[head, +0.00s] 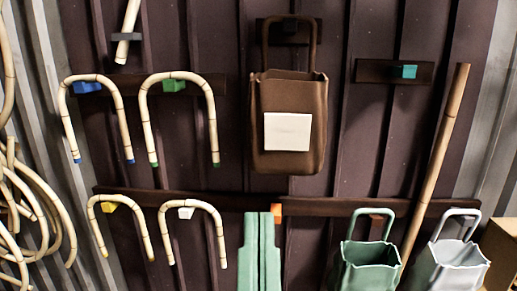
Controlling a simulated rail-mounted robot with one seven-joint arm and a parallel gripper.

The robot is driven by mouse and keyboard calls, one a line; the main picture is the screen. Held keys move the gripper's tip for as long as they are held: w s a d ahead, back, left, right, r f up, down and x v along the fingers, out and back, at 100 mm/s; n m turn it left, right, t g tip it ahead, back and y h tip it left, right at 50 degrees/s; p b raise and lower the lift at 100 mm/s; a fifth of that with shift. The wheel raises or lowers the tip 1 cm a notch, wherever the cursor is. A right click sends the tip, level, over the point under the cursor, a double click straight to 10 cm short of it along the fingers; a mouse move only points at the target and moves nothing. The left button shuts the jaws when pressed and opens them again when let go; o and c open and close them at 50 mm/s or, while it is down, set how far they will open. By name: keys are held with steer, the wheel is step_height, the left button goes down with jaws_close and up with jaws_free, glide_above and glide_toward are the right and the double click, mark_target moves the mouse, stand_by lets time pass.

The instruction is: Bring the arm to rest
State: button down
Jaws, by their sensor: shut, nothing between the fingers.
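The view faces a dark ribbed wall (232,130) hung with bent rattan canes and bags.
Bent canes hang at blue (88,87), green (173,86), yellow (110,208) and white (185,213) pegs. A brown bag (262,85) hangs at centre. A straight pole (437,160) leans right. Green (368,279) and grey (452,277) bags hang low; coiled rattan (45,206) is left.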

step_height(320, 180, up, 18)
steer(key=p, duration=1.4)
steer(key=shift+a+r, duration=0.15)
steer(key=shift+r, duration=0.05)
steer(key=shift+w+f, duration=0.1)
